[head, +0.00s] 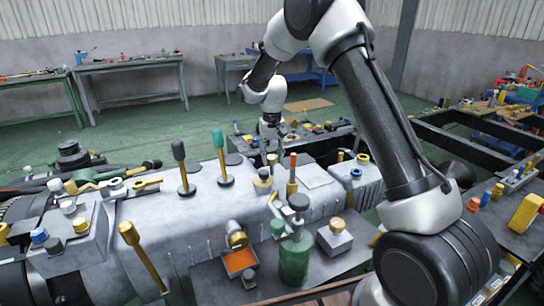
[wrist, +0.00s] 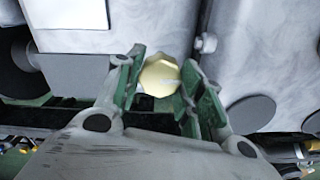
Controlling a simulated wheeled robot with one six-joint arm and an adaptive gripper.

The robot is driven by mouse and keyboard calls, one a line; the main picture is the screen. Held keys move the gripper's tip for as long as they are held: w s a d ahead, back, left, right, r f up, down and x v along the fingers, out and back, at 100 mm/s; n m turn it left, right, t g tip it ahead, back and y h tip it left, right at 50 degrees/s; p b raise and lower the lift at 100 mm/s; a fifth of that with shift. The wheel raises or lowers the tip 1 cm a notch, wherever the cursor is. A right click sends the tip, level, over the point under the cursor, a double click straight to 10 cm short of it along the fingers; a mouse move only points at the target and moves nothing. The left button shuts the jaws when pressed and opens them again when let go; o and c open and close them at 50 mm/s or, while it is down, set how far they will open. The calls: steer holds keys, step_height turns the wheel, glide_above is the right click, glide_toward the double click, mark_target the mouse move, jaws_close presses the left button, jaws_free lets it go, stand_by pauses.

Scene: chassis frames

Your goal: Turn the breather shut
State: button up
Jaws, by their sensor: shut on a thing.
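In the head view my gripper (head: 270,132) reaches down at the far side of the grey machine housing, beyond the levers. The cap cannot be made out there, and the fingertips are hard to see. No mark showing how far the cap is turned can be read.
Two upright levers, one black (head: 182,165) and one green-topped (head: 221,158), stand on the housing left of my gripper. Dark frame rails (head: 465,150) lie right. Green floor beyond is largely free.

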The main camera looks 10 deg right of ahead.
mark_target(272, 156)
steer(key=shift+m, duration=0.3)
steer(key=o, duration=1)
steer(key=shift+r, duration=0.1)
step_height(272, 156, up, 12)
